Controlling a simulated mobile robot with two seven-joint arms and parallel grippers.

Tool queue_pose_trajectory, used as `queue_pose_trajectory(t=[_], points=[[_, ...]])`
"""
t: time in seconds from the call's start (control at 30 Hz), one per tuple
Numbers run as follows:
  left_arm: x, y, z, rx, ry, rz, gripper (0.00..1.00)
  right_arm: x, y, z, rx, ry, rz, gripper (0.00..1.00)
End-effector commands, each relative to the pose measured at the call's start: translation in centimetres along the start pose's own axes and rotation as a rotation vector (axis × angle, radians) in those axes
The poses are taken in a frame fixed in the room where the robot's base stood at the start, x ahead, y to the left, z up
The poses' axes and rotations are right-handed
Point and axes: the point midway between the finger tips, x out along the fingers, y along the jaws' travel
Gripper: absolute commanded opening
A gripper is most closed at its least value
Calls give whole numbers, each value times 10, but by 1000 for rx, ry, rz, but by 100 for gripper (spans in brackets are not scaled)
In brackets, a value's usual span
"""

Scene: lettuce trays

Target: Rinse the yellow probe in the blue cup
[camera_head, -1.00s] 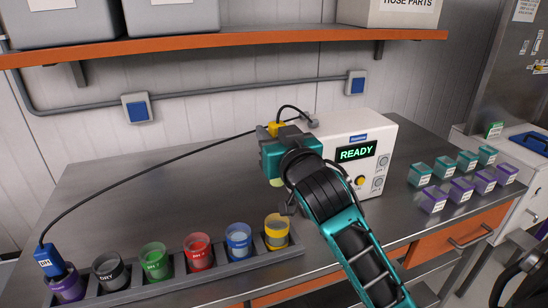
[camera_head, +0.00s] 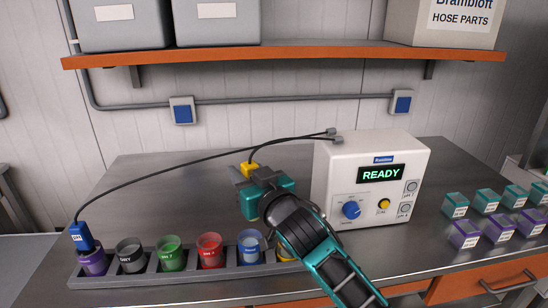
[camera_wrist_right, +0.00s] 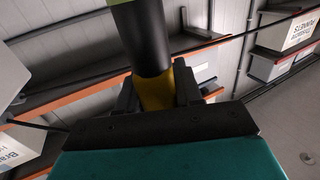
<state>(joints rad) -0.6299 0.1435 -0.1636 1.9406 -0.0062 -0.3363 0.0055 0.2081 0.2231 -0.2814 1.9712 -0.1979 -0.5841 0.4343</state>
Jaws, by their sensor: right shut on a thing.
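My right gripper (camera_head: 246,180) is shut on the yellow probe (camera_head: 250,169), with a black cable rising from its top. In the right wrist view, the probe's yellow body (camera_wrist_right: 157,88) sits between the dark fingers of the gripper (camera_wrist_right: 158,82), and its dark shaft (camera_wrist_right: 140,35) extends beyond them. The blue cup (camera_head: 250,246) stands in the rack at the front, below the gripper in the picture. The probe's lower end is hidden behind the gripper in the head view. My left gripper is not in view.
The rack (camera_head: 226,254) also holds red (camera_head: 210,250), green (camera_head: 171,254), dark DRY (camera_head: 131,256) and purple (camera_head: 94,262) cups. A yellow cup (camera_head: 285,254) is partly behind my arm. A blue probe (camera_head: 82,236) stands in the purple cup. The READY meter (camera_head: 330,180) is right of the gripper.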

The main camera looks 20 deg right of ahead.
Motion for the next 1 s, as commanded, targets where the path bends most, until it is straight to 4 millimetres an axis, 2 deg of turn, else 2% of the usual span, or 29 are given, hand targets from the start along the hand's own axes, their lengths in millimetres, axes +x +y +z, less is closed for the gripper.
queue_pose_trajectory(t=[0.2,0.63,1.0], points=[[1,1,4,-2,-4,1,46,4,-12,9,2,2,-32,4],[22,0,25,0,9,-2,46,4,-12,38,1,2,-31,4],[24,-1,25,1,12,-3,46,4,-12,39,1,1,-31,4]])
